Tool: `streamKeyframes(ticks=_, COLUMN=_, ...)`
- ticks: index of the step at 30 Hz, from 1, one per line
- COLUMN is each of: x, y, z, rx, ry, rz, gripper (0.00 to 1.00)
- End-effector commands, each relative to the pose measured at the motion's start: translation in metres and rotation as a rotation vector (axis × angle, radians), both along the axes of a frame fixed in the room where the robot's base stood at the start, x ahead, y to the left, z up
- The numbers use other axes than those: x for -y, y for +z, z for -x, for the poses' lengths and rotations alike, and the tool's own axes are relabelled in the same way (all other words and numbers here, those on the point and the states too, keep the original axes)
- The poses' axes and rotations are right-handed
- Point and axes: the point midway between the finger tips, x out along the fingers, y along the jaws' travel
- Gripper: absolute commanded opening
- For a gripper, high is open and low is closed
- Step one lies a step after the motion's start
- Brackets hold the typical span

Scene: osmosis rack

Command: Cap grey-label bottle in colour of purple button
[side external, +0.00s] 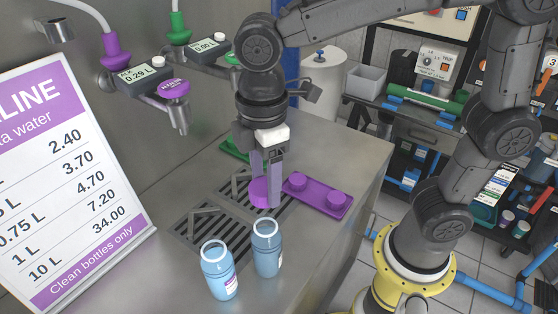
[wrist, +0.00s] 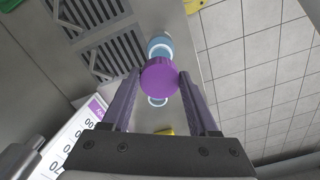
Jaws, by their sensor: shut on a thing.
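My gripper (side external: 266,191) is shut on a purple cap (side external: 258,193) and points down, holding the cap above the counter. The wrist view shows the cap (wrist: 160,77) between the two fingers, with a bottle partly visible beyond it on either side. Two pale blue open bottles stand upright at the counter's front: the left bottle (side external: 218,272) has a label with purple on it, and the right bottle (side external: 267,249) shows only a sliver of label, its colour unclear. A purple button (side external: 174,88) sits on the left dispenser, which reads 0.29 L.
A purple tray (side external: 341,209) with two purple caps lies right of my gripper. A green tray (side external: 232,150) is behind it, mostly hidden. Drain grates (side external: 190,237) lie under the dispensers. A price sign (side external: 75,190) stands at left.

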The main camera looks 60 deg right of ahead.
Motion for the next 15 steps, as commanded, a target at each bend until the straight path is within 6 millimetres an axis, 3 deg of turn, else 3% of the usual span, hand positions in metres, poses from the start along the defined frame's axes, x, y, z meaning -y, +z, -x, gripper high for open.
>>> streamKeyframes(ticks=15, x=-0.001, y=-0.036, z=0.002, rx=-0.002, ry=0.007, rz=0.001, gripper=0.10)
